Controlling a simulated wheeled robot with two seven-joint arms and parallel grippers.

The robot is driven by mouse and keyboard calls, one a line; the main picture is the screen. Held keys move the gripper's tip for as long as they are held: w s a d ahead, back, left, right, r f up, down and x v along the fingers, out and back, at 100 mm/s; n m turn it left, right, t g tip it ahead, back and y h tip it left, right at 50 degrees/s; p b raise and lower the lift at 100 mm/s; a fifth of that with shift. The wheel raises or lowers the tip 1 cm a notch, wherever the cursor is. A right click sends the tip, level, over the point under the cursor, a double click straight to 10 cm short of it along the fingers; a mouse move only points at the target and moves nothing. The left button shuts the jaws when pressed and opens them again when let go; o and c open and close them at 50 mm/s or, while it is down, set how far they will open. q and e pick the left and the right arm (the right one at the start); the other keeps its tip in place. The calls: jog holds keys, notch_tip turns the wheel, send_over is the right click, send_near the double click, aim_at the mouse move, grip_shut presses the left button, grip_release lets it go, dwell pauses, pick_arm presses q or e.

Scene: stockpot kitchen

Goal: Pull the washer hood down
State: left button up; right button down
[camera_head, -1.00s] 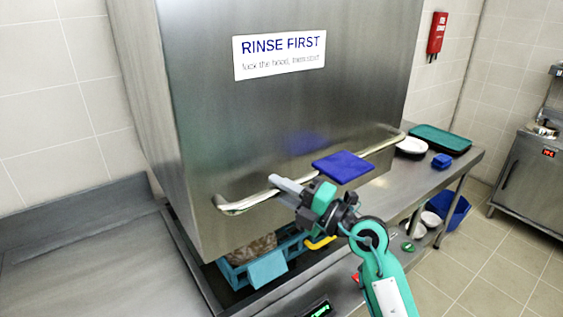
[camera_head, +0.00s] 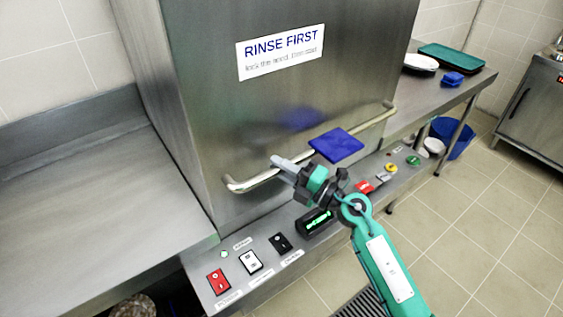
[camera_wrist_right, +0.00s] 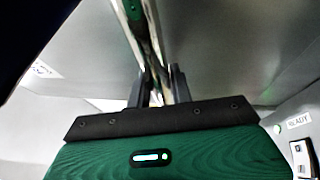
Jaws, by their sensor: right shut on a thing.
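The washer hood (camera_head: 280,110) is a big steel box with a "RINSE FIRST" sign, and its lower edge is down near the control panel. A bar handle (camera_head: 250,184) runs across its front. My right gripper (camera_head: 287,165) is shut on the handle, left of the bar's middle. In the right wrist view the bar (camera_wrist_right: 154,45) passes between the two fingers (camera_wrist_right: 163,88). The inside of the washer is hidden. My left gripper is not in view.
The control panel below the hood has a red switch (camera_head: 218,281), a lit green display (camera_head: 315,222) and several buttons. A bare steel counter (camera_head: 90,190) lies left. A green tray (camera_head: 451,57), a white plate (camera_head: 420,62) and a blue bin (camera_head: 455,138) are at right.

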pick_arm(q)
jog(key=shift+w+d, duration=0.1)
pick_arm(e)
jog(key=shift+f, duration=0.4)
jog(key=c, duration=1.3)
grip_release()
jog(key=shift+o, duration=0.2)
jog(key=shift+r, duration=0.1)
jog(key=shift+s+d, duration=0.15)
jog(key=shift+d, duration=0.1)
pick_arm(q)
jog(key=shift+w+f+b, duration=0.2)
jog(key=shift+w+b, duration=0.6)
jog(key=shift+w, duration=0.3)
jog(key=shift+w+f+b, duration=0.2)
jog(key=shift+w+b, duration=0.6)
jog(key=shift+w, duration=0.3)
pick_arm(e)
jog(key=v, duration=1.3)
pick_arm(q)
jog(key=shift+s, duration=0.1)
pick_arm(e)
jog(key=shift+d, duration=0.1)
